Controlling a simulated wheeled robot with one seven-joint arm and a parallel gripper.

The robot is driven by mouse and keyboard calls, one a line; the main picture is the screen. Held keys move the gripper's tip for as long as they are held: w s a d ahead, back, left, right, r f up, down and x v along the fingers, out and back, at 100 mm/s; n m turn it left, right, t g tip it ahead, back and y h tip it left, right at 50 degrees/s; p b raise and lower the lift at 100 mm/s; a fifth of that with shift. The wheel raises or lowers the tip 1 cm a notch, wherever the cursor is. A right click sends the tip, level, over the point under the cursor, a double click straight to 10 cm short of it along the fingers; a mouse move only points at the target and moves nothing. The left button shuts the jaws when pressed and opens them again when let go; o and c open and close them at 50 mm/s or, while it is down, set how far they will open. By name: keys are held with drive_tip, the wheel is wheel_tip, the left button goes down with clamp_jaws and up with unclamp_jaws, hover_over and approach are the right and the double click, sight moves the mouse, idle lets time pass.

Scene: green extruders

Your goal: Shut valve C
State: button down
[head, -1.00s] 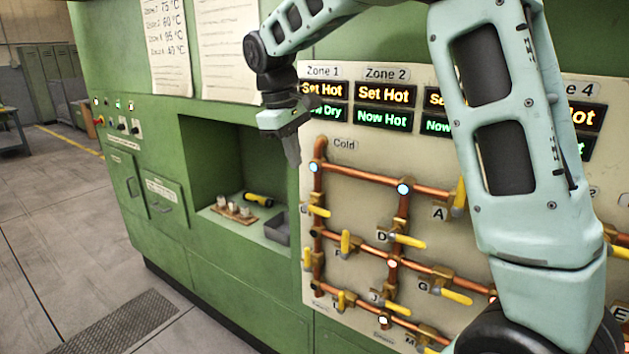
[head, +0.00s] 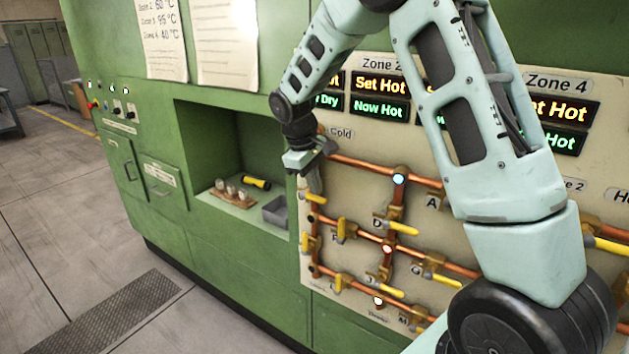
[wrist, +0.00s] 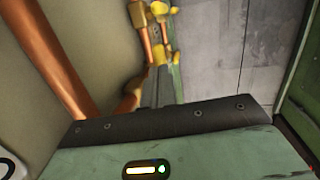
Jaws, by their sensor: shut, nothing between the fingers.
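My gripper (head: 315,188) is shut and empty, pointing down close to the panel at the upper left of the pipework. Just below its tips is a yellow valve handle (head: 318,199) on the left vertical pipe. This may be valve C, but its letter is hidden behind my gripper. In the wrist view my fingers (wrist: 162,88) reach toward a yellow handle (wrist: 161,54) beside a copper pipe; I cannot tell whether they touch. More yellow parts (wrist: 138,14) lie beyond it.
Valves D (head: 403,228), G (head: 440,279) and several others with yellow handles sit on the copper pipes to the right and below. A recess (head: 215,125) with a flashlight (head: 257,183) and a grey bin (head: 276,211) lies left. The floor at left is clear.

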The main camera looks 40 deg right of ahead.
drive_tip(key=shift+f, duration=0.35)
